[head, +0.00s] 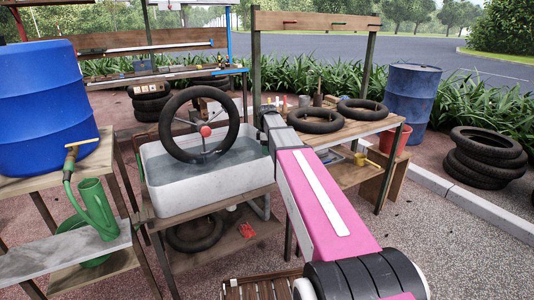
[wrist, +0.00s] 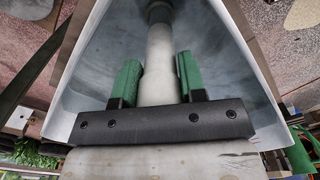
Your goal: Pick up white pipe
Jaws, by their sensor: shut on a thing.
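The white pipe (wrist: 158,45) runs up the middle of the wrist view from between my fingers to a dark round fitting at the top. My gripper (wrist: 158,78) has green finger pads, one on each side of the pipe, and is shut on it. The pipe's near end is hidden behind the dark gripper bar. In the head view my pink arm reaches to the right side of the white basin (head: 165,198), and my fingers cannot be made out there. A curved white pipe section (head: 262,207) shows below the basin.
A wooden bench (head: 345,130) on the right carries more tyres. A red object (head: 246,230) lies on the lower shelf.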

